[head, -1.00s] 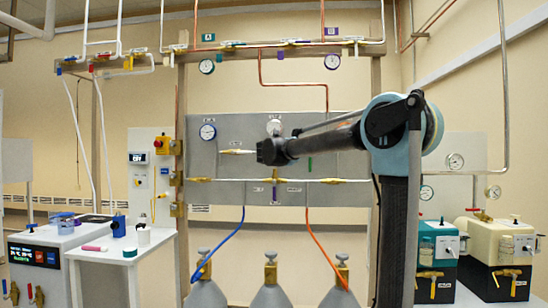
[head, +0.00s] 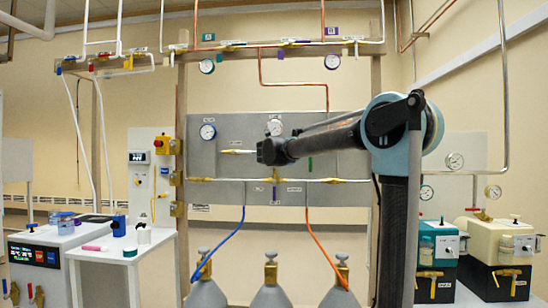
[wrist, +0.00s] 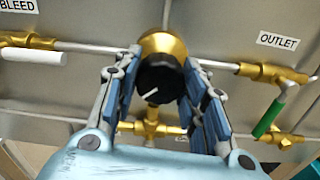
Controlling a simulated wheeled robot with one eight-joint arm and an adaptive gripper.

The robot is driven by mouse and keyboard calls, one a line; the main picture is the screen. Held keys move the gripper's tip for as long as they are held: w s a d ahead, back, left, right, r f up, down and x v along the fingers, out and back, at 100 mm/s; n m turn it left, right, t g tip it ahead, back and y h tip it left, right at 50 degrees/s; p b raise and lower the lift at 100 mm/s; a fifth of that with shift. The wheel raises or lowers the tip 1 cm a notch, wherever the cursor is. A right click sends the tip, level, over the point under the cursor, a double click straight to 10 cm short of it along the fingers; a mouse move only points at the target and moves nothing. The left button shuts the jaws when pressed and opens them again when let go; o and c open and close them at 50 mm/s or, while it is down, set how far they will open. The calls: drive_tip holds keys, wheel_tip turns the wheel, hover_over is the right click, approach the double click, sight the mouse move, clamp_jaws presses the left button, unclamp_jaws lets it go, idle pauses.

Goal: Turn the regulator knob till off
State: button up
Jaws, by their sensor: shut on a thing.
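The regulator knob (wrist: 158,86) is black with a white pointer line and sits on the round brass regulator body (wrist: 162,46). In the head view my gripper (head: 268,151) is at the grey panel (head: 225,140), and my own arm hides the knob and regulator. A gauge (head: 274,127) shows just above it; its reading is too small to tell.
In the wrist view, a white-handled valve (wrist: 35,56) is at left near the BLEED label, and a green-handled valve (wrist: 268,118) is at right below the OUTLET label. Brass fittings (wrist: 152,126) lie below the knob. Gas cylinders (head: 270,292) stand under the panel.

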drive_tip(key=o, duration=1.1)
drive_tip(key=shift+w, duration=0.1)
drive_tip(key=shift+c, duration=0.2)
drive_tip(key=s, duration=1.2)
drive_tip(key=shift+a, duration=0.15)
